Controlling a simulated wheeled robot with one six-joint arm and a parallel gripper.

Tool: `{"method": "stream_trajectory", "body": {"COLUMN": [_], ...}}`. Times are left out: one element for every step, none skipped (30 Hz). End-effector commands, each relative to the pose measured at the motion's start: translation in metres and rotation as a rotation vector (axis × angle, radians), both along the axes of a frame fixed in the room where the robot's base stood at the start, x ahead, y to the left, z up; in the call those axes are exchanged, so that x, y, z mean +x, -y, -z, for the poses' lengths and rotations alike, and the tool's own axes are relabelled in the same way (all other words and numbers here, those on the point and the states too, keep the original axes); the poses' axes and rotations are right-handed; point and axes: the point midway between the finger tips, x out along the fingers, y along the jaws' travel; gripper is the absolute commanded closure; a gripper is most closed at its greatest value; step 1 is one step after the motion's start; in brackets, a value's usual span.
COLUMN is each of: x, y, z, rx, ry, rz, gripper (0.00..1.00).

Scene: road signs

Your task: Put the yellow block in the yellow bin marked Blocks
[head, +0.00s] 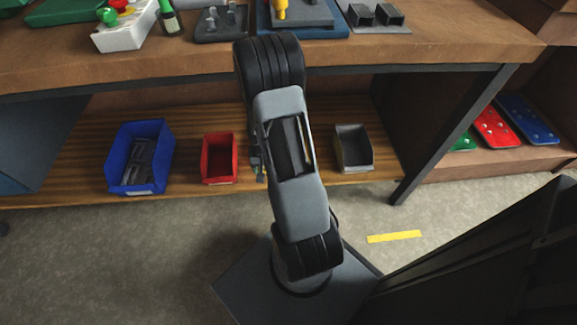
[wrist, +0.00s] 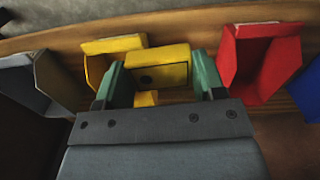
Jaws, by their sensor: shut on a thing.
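My gripper (wrist: 157,66) has green fingers shut on a yellow block (wrist: 172,70) with a dark round mark on its face. Behind the block in the wrist view is a yellow bin (wrist: 113,45), partly covered by the block and the left finger. The block looks above or in front of the bin; I cannot tell its height over it. No label is readable. In the head view my arm hides the yellow bin and most of the gripper, low at the shelf.
A red bin (head: 218,158) and a blue bin (head: 141,156) stand left of my arm on the lower shelf (head: 80,150). A grey bin (head: 352,147) stands to the right. The tabletop (head: 430,48) overhangs the shelf, with a dark table leg (head: 450,135) at right.

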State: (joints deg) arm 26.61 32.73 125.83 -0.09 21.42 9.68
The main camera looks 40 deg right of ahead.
Motion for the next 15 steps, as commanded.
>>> {"method": "stream_trajectory", "body": {"x": [-0.002, -0.004, -0.005, -0.006, -0.007, -0.008, -0.009, -0.009, -0.01, -0.01, -0.01, -0.01, -0.011, -0.01, -0.01], "y": [0.005, 0.006, 0.009, 0.01, 0.011, 0.013, 0.015, 0.017, 0.022, 0.026, 0.031, 0.039, 0.046, 0.053, 0.064], "z": [0.012, 0.014, 0.016, 0.017, 0.018, 0.019, 0.021, 0.022, 0.024, 0.027, 0.029, 0.033, 0.037, 0.041, 0.045], "rx": [-0.001, -0.001, -0.001, -0.001, -0.001, -0.001, -0.001, -0.001, -0.001, 0.0, 0.0, 0.0, 0.0, 0.0, 0.0], "ry": [0.001, 0.001, 0.001, 0.001, 0.001, 0.001, 0.001, 0.001, 0.001, 0.0, 0.0, 0.0, 0.0, 0.0, 0.0], "rz": [0.017, 0.025, 0.034, 0.04, 0.046, 0.053, 0.058, 0.062, 0.067, 0.071, 0.074, 0.075, 0.078, 0.078, 0.08], "gripper": [0.64, 0.64, 0.64, 0.64, 0.64, 0.64, 0.64, 0.64, 0.64, 0.64, 0.64, 0.64, 0.64, 0.64, 0.64]}}
